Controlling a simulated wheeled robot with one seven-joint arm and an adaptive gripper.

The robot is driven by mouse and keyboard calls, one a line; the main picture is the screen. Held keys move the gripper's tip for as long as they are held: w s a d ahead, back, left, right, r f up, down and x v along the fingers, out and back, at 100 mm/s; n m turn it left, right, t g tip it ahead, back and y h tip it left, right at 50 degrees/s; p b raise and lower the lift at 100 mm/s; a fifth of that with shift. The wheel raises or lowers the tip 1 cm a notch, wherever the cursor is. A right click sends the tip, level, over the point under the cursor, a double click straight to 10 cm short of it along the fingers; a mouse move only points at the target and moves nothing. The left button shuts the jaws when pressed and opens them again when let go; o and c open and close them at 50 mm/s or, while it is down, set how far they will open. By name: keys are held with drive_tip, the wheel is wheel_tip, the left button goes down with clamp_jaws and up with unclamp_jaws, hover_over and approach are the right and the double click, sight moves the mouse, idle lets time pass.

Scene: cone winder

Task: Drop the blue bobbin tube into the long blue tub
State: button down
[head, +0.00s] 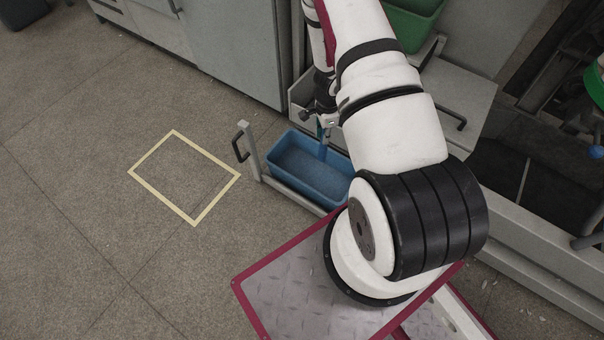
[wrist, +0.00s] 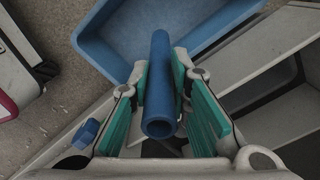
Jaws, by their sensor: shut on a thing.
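My gripper (wrist: 160,68) is shut on the blue bobbin tube (wrist: 160,92), with a green-lined finger on each side of it. The tube's open near end faces the wrist camera, and its far end shows against the tub. The long blue tub (head: 300,172) stands low beside the machine in the head view. Its rim and floor also show in the wrist view (wrist: 96,42). In the head view my gripper (head: 324,125) is small and partly hidden, over the back part of the tub. My arm hides the tub's right end.
A metal rail with a post and black handle (head: 242,150) runs along the tub's front side. A grey cabinet (head: 235,45) stands behind. A green bin (head: 410,22) sits at the upper right. The floor around the yellow taped rectangle (head: 185,177) is clear.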

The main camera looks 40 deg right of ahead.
drive_tip(key=shift+w+a+f+b, duration=0.2)
drive_tip(key=shift+f+b, duration=0.45)
drive_tip(key=shift+f, duration=0.55)
drive_tip(key=shift+w+a+f+b, duration=0.1)
drive_tip(key=shift+w+f+b, duration=0.1)
drive_tip(key=shift+f+b, duration=0.75)
drive_tip(key=shift+w+a+f+b, duration=0.2)
drive_tip(key=shift+f+b, duration=0.2)
drive_tip(key=shift+f, duration=1)
drive_tip(key=c, duration=1.4)
unclamp_jaws()
drive_tip(key=shift+r, duration=0.15)
wheel_tip(320, 180, up, 12)
drive_tip(key=shift+f, duration=0.1)
